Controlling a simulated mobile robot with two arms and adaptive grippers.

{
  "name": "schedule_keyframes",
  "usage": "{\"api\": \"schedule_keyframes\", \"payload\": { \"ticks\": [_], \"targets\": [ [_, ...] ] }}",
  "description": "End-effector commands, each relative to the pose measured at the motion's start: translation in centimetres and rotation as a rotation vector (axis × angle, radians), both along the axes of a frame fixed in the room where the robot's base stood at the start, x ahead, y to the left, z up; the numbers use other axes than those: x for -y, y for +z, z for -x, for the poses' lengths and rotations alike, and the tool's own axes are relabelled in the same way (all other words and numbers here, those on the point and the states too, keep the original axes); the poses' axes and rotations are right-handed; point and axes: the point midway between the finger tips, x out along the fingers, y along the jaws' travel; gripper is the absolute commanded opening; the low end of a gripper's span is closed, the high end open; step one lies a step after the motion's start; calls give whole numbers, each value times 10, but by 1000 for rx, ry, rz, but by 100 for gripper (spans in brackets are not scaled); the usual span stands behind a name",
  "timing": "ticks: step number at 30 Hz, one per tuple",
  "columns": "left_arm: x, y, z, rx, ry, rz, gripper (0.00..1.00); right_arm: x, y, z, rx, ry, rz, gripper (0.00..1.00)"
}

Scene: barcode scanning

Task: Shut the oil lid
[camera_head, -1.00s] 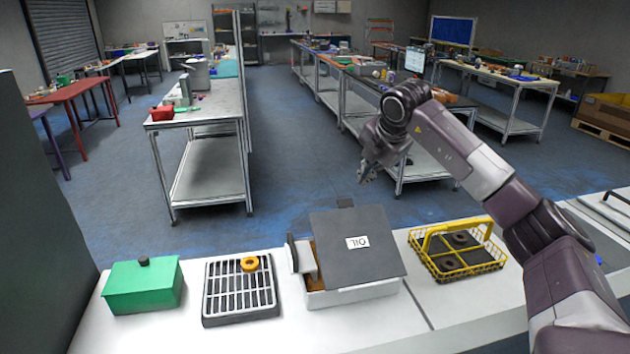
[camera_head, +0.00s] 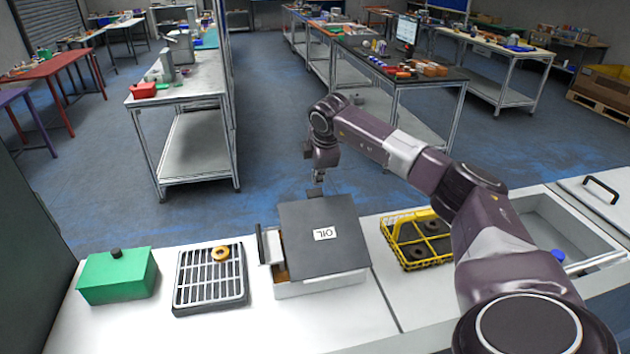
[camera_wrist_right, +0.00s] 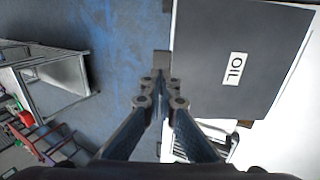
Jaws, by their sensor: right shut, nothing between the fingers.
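The oil box (camera_head: 318,285) is a white box on the white counter. Its dark grey lid (camera_head: 318,250), with a white "OIL" label, stands tilted up, with the back edge raised; a gap shows at its left side. A small dark tab (camera_head: 314,193) sticks up from the lid's far edge; in the right wrist view the tab (camera_wrist_right: 161,62) lies just beyond the fingertips, and the lid (camera_wrist_right: 235,70) fills the upper right. My right gripper (camera_wrist_right: 157,82) is shut and empty, just behind the tab. Whether it touches the tab I cannot tell. My left gripper is out of view.
A yellow basket (camera_head: 418,241) with dark rings stands to the right, partly close to my arm. A sink (camera_head: 560,232) lies further right.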

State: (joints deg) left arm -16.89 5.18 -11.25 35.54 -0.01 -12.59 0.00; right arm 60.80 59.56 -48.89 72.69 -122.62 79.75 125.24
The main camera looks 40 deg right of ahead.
Motion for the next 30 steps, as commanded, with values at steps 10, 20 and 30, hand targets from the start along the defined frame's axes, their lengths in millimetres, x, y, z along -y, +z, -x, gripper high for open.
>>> {"api": "schedule_keyframes", "payload": {
  "ticks": [10, 20, 30],
  "targets": [
    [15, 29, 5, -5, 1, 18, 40, 9, -42, -18, 0, 0, -1, 0],
    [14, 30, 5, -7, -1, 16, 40, 11, -50, -20, 1, 1, 0, 0],
    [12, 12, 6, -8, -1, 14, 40, 26, -62, -21, 1, -3, -1, 0]
  ]
}}
